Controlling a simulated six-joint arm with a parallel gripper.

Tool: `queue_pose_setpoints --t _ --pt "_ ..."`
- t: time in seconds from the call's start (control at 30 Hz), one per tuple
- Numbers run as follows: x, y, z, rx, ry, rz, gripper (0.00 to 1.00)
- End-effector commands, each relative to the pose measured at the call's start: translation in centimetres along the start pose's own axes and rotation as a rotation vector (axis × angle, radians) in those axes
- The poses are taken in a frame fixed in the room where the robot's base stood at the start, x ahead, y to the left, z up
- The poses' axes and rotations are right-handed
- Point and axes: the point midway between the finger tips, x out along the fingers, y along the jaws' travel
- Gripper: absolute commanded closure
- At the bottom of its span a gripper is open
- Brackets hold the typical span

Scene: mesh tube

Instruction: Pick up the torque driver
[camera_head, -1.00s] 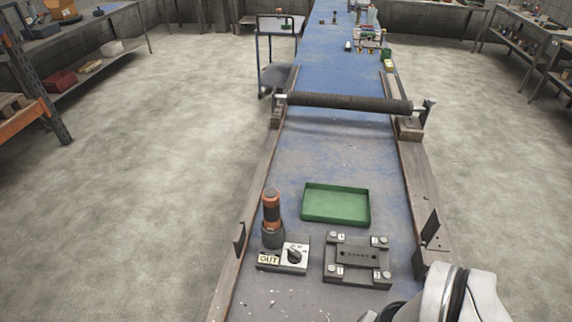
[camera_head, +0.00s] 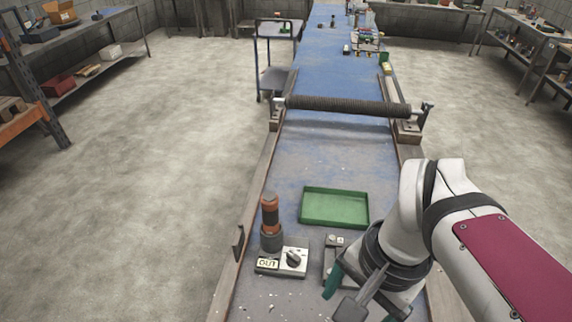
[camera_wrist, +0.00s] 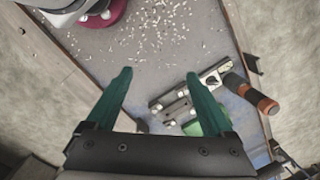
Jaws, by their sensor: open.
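The torque driver (camera_head: 269,215), with an orange and black grip, stands upright in a dark holder at the left of the bench, beside a small box with a dial and an "OUT" label (camera_head: 283,261). In the wrist view the torque driver (camera_wrist: 255,94) shows at the right, beyond the right finger. My gripper (camera_wrist: 160,76) is open and empty, its green fingers spread apart.
A green tray (camera_head: 334,208) lies behind the fixture plate (camera_head: 333,244), which my arm partly hides. A long roller (camera_head: 345,105) spans the bench farther back. Raised rails edge the bench, with a small upright bracket (camera_head: 238,242) at the left. Small pale bits (camera_wrist: 155,30) litter the near surface.

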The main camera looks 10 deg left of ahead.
Motion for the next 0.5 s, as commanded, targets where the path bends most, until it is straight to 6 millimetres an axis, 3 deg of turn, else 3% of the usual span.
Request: queue_pose_setpoints --t 0.03,0.13,0.2,0.3,0.4,0.5 --pt "-1.4 -3.7 -2.3 0.087 0.006 0.019 0.14" --pt "-2.8 -12.2 -6.2 0.341 0.041 0.046 0.14" --pt "-2.3 -17.7 -7.9 0.510 0.069 0.052 0.14" --pt "-0.7 -23.7 -8.8 0.706 0.104 0.046 0.14" --pt "0.7 -27.0 -8.8 0.830 0.124 0.035 0.14" --pt "1.7 -28.1 -8.8 0.881 0.132 0.030 0.14"
